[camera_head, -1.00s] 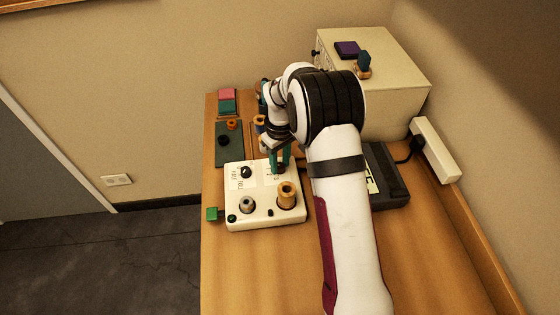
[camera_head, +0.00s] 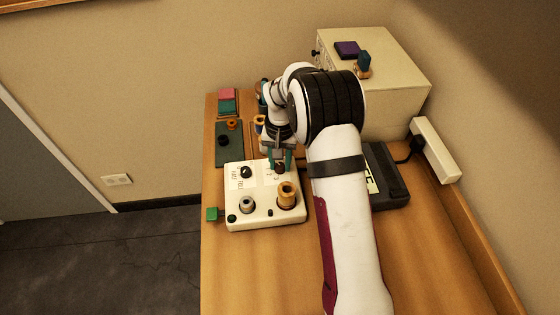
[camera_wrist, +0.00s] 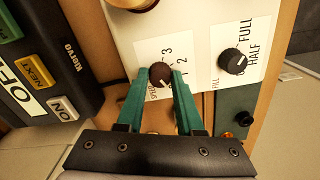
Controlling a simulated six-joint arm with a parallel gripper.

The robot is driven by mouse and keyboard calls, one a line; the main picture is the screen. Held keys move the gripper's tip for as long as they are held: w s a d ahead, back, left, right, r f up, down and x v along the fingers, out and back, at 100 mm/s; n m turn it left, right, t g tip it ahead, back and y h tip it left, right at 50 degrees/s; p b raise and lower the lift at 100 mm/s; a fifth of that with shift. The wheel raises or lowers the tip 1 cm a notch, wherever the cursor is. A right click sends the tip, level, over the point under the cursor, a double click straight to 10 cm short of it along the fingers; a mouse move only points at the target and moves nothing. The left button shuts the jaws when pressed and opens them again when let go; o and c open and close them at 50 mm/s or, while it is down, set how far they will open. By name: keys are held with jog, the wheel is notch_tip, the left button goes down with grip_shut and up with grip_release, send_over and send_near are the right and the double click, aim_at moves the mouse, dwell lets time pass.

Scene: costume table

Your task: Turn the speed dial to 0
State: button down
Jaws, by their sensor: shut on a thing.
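The speed dial (camera_wrist: 160,70) is a round dark brown knob on a white label with the numbers 3 and 2 legible beside it. It sits on the cream control box (camera_head: 262,213). My gripper (camera_wrist: 158,78) has its two teal fingers shut on the dial, one on each side. In the head view my gripper (camera_head: 279,160) comes down from above at the box's back right, and its fingers largely hide the dial. Part of the label is covered by the fingers, and I cannot tell which number the dial points to.
A second black dial (camera_wrist: 233,62) marked FULL and HALF sits close beside. Spools (camera_head: 287,196) stand on the front of the box. A dark device with buttons (camera_wrist: 40,70) lies on the other side. A cream drawer cabinet (camera_head: 400,80) stands behind.

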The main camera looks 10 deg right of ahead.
aim_at(280, 165)
jog(key=shift+m, duration=0.6)
jog(key=c, duration=0.6)
grip_release()
jog(key=shift+o, duration=0.2)
notch_tip(280, 165, up, 16)
